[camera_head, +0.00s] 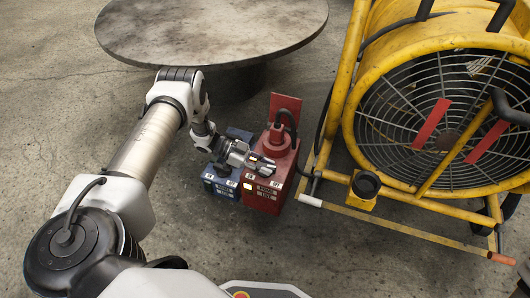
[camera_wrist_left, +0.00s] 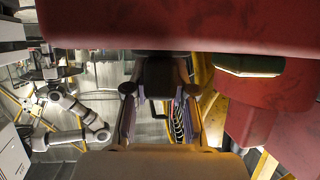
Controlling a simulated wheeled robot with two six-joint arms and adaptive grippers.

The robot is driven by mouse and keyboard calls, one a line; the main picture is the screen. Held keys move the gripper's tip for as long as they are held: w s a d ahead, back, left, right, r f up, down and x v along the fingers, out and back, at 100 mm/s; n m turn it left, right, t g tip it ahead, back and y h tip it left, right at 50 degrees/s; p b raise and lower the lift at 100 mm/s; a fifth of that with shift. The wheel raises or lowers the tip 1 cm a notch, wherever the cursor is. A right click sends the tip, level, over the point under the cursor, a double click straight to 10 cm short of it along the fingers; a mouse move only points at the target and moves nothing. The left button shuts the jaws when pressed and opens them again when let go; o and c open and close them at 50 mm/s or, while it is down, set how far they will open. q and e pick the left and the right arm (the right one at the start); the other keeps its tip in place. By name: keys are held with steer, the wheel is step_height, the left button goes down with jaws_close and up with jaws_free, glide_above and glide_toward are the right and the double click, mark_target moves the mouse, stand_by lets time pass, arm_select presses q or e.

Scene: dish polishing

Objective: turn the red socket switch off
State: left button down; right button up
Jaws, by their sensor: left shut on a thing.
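The red socket box (camera_head: 265,196) stands on the floor in the middle of the head view, with a plug and dark cable on top and pale labels on its upper front. My left gripper (camera_head: 265,166) reaches in from the left, past the blue box, with its fingertips at the red box's upper front. It is shut on what looks like the red socket switch; the fingers hide most of it. In the left wrist view the red box (camera_wrist_left: 220,25) fills the top, close to the left gripper (camera_wrist_left: 158,110). The switch's position cannot be read. My right gripper is not in view.
A blue socket box (camera_head: 219,186) stands directly left of the red one, under my left gripper. A large yellow fan (camera_head: 352,110) with a wheeled frame stands close on the right. A round table (camera_head: 210,30) is behind. The floor in front is clear.

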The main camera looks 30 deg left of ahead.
arm_select(q)
steer(key=shift+m+g, duration=0.7)
steer(key=shift+g+h+b, duration=0.3)
steer(key=shift+h, duration=0.1)
steer(key=c, duration=1)
jaws_free()
steer(key=shift+o, duration=0.2)
steer(key=v, duration=1.2)
steer(key=shift+d+r, duration=0.1)
steer(key=shift+r, duration=0.05)
